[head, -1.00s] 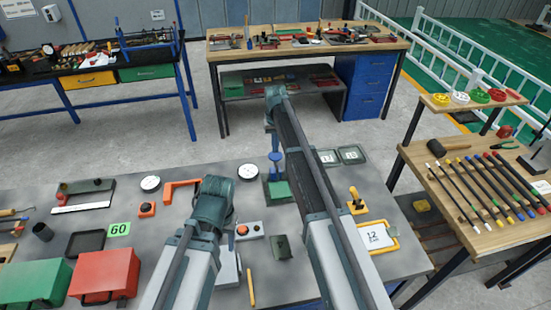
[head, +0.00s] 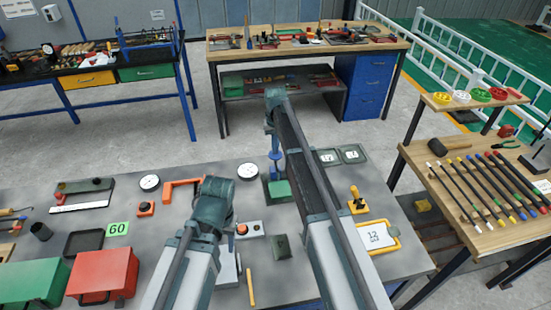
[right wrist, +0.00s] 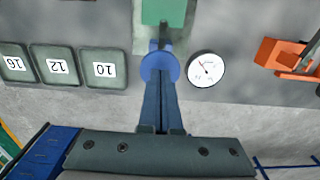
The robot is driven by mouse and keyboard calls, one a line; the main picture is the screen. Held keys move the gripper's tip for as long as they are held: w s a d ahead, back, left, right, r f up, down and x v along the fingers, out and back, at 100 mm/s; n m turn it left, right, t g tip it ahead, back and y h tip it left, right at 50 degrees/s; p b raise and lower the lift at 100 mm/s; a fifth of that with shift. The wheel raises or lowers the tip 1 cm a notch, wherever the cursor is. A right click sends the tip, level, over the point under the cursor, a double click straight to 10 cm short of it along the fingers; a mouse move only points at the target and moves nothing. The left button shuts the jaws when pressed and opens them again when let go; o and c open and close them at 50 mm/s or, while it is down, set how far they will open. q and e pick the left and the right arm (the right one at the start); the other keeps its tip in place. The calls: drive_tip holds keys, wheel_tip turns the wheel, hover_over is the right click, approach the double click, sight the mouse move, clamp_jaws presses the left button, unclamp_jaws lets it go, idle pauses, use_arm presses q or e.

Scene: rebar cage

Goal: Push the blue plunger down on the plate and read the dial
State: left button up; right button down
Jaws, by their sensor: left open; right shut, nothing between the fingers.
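The blue plunger (head: 275,163) stands upright over the green plate (head: 280,189) on the grey table. In the right wrist view its round blue top (right wrist: 160,66) lies at the fingertips, with the green plate (right wrist: 164,12) beyond. My right gripper (head: 275,142) is shut and empty, pointing down right over the plunger; its tips (right wrist: 160,80) seem to meet the top. A white round dial (head: 248,171) lies left of the plunger; it also shows in the right wrist view (right wrist: 206,69), its needle reading too small to make out. My left gripper (head: 207,222) is open, low over the table, its fingers mostly obscured.
A second white dial (head: 150,183) and an orange bracket (head: 182,188) lie to the left. Numbered dark weights (head: 352,154) sit behind right of the plunger. A yellow-framed card marked 12 (head: 376,236) lies at the right. A red box (head: 104,272) stands front left.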

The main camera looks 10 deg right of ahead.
use_arm(q)
drive_tip(key=shift+f+b, duration=1.1)
drive_tip(key=shift+f, duration=0.05)
use_arm(e)
drive_tip(key=shift+f, duration=1.2)
use_arm(q)
drive_tip(key=shift+r, duration=0.1)
use_arm(e)
drive_tip(key=shift+r, duration=0.15)
wheel_tip(320, 180, up, 7)
drive_tip(key=p, duration=0.7)
use_arm(q)
wheel_tip(320, 180, up, 7)
